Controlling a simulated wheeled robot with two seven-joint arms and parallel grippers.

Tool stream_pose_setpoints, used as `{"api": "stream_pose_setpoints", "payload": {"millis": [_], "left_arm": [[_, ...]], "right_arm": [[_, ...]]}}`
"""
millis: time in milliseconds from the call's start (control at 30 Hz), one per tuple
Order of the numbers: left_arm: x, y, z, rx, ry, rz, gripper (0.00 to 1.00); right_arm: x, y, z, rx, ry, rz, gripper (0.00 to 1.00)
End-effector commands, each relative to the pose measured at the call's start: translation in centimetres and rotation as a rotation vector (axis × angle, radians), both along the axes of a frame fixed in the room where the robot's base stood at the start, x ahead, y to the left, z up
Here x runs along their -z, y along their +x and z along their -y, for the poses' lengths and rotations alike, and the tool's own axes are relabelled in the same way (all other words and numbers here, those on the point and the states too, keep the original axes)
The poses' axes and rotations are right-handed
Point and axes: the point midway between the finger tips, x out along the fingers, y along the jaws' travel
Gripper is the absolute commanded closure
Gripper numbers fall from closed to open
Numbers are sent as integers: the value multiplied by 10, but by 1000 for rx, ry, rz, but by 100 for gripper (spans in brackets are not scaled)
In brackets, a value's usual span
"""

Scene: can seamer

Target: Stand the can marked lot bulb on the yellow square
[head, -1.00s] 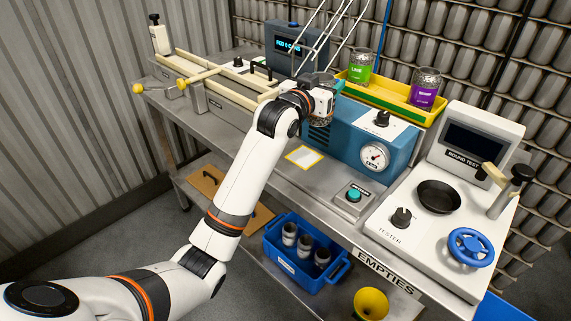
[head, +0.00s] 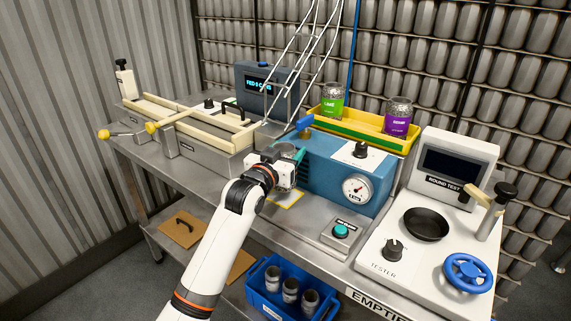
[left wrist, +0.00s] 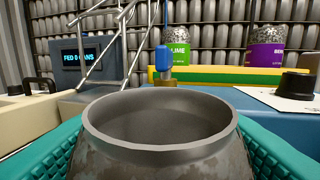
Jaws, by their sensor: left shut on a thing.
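My left gripper (head: 289,172) is shut on an open-topped grey metal can (head: 288,149) beside the left end of the blue seamer. In the left wrist view the can (left wrist: 160,150) stands about upright between the teal finger pads, its round rim facing up. No lot mark is readable on it. The yellow square (head: 290,202) lies on the steel bench just below the gripper and is partly covered by it. I cannot tell whether the can's base touches the bench. My right gripper is not in view.
The blue seamer (head: 325,170) with its dial stands right of the gripper. The white tester (head: 430,250) is at the right. A blue crate (head: 262,300) of cans is below. A cream-railed conveyor (head: 200,135) is left.

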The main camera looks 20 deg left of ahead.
Motion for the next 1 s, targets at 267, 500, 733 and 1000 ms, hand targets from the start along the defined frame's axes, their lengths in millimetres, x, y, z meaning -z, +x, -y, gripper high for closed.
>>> {"api": "stream_pose_setpoints", "payload": {"millis": [267,500,733,1000], "left_arm": [[29,0,0,0,0,-2,63],[31,0,0,0,0,-2,63],[31,0,0,0,0,-2,20],[28,0,0,0,0,-1,20]], "right_arm": [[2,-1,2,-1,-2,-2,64],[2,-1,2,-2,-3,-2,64],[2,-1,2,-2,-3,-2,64],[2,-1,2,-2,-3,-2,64]]}}
